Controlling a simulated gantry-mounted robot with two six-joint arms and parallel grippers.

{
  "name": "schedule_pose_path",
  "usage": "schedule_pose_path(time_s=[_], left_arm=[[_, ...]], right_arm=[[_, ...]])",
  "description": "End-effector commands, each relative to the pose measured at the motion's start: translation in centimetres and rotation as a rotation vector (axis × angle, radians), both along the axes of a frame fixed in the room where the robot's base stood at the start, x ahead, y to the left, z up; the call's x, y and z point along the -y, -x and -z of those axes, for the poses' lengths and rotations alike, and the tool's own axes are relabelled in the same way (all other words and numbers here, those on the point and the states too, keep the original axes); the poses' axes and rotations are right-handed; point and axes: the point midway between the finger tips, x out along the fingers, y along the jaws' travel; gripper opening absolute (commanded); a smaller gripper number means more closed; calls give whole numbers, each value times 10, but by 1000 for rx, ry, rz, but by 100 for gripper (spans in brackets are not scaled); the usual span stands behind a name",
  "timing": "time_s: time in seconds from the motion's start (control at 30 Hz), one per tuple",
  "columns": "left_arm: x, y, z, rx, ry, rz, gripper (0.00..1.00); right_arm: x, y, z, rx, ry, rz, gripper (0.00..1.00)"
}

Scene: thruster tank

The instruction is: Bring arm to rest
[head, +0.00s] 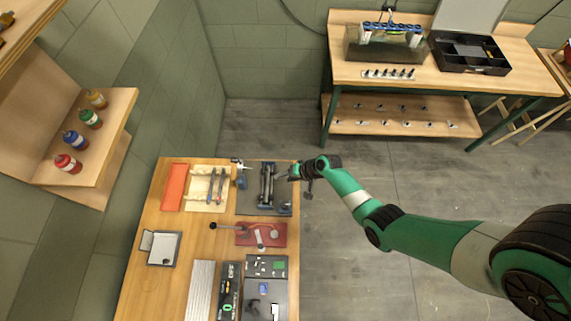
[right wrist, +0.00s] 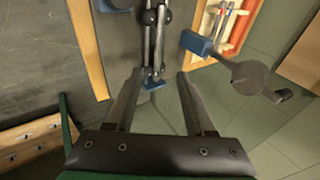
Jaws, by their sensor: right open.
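My right arm reaches in from the right of the head view. Its gripper (head: 291,175) is over the right edge of the wooden workbench (head: 150,215), beside a dark metal fixture (head: 267,185) on a dark mat (head: 246,206). In the right wrist view the gripper (right wrist: 159,76) is open, its two fingers apart with nothing gripped. The fixture (right wrist: 153,45) shows beyond the fingertips; whether it touches them I cannot tell. My left gripper is in neither view.
A blue clamp-like tool (head: 241,180) lies left of the fixture, near an orange tray (head: 173,188). A red mat (head: 275,241) is below. The back table (head: 450,80) holds a tank (head: 383,46) and a black organizer (head: 468,68). Bottles (head: 68,163) stand on the left shelf. The floor between is clear.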

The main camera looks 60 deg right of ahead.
Motion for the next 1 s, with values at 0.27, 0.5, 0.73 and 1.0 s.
schedule_pose_path(time_s=[0.27,0.5,0.73,1.0], left_arm=[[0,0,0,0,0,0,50],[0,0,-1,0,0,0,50],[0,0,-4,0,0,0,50],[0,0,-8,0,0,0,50]], right_arm=[[0,0,0,0,0,0,54],[3,-12,-13,30,29,-16,54],[14,-104,-138,296,284,-144,54],[-20,-180,-365,729,658,-255,54]])
